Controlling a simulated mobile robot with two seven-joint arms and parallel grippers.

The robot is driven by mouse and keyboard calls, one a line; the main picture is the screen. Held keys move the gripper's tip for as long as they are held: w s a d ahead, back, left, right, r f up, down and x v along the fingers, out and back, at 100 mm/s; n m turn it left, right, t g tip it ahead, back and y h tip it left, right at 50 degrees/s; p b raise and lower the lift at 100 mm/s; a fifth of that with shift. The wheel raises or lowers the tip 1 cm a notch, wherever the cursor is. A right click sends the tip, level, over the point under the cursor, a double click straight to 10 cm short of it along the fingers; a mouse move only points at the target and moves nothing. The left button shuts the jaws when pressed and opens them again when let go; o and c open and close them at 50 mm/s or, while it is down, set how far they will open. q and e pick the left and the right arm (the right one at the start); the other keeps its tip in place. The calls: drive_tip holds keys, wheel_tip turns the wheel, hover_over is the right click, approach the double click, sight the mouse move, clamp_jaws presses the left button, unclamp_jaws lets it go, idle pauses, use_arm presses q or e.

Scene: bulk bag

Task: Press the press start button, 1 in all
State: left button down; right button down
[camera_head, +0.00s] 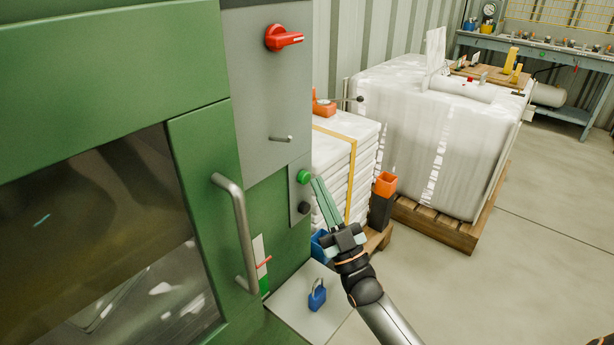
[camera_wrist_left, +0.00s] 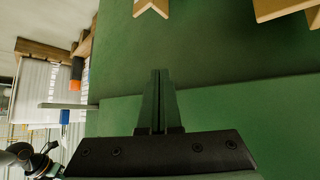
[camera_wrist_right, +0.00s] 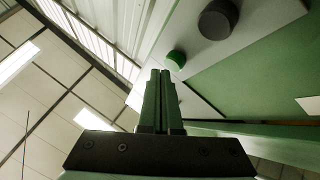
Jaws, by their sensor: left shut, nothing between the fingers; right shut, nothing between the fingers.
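The press start button appears to be the green round button (camera_head: 304,176) on a grey plate on the side of the green press. It also shows in the right wrist view (camera_wrist_right: 176,59), just beyond my fingertips. My right gripper (camera_head: 317,181) is shut and empty, its tips just right of the green button. I cannot tell whether they touch it. A dark round button (camera_head: 304,208) sits below it on the same plate. My left gripper (camera_wrist_left: 160,72) is shut and empty, with green panels in front of it; it is not in the head view.
The press has a red rotary switch (camera_head: 284,38) and a door handle (camera_head: 238,230). A blue padlock (camera_head: 317,295) lies on a pale ledge below. Stacked white bags (camera_head: 345,150) and a bulk bag (camera_head: 430,120) stand behind. Open floor lies to the right.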

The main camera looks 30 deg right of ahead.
drive_tip(key=shift+s+d, duration=0.1)
drive_tip(key=shift+s, duration=0.15)
drive_tip(key=s, duration=0.1)
drive_tip(key=s+d+p, duration=0.1)
drive_tip(key=s, duration=0.1)
drive_tip(key=s+d+p, duration=0.1)
drive_tip(key=shift+s, duration=0.35)
idle(0.9)
